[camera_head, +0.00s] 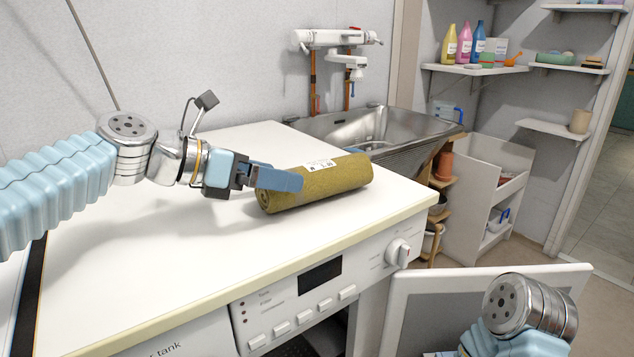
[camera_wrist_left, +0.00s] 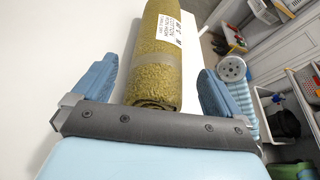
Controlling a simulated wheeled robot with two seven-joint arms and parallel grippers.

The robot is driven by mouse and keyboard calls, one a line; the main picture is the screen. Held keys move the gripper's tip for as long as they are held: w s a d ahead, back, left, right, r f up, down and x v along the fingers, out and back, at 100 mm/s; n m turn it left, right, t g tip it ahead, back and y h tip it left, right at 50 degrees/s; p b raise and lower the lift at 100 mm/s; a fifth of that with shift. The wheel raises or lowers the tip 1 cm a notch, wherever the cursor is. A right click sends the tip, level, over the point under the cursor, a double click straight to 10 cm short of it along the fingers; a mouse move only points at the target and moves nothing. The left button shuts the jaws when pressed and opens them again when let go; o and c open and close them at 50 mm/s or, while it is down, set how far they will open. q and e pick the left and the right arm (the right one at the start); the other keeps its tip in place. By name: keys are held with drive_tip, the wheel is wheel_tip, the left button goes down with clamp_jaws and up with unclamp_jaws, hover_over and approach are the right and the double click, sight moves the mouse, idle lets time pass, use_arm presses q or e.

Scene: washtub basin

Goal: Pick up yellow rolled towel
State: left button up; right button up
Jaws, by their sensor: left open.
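The yellow rolled towel (camera_head: 330,183) is olive-yellow with a white label and lies on the white countertop. My left gripper (camera_head: 278,180) is at the towel's left end in the head view. In the left wrist view the left gripper (camera_wrist_left: 160,85) is open, with one blue finger on each side of the towel (camera_wrist_left: 158,68) and gaps between the fingers and the roll. The towel's near end is close to the gripper's palm bar. My right arm shows at the bottom right of the head view, but its gripper fingers are out of frame.
The white countertop (camera_head: 150,270) is clear around the towel, above a washing machine with a knob (camera_head: 398,252). A metal sink (camera_head: 385,128) with a wall faucet (camera_head: 335,40) is behind it. Shelves with bottles (camera_head: 464,45) stand at the back right.

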sight(318, 180)
use_arm(q)
drive_tip(key=x, duration=0.3)
drive_tip(key=shift+w+d+f, duration=0.1)
drive_tip(key=shift+d+f, duration=0.15)
drive_tip(key=shift+d, duration=0.05)
drive_tip(key=shift+c, duration=0.3)
drive_tip(key=c, duration=0.9)
drive_tip(key=shift+r, duration=0.1)
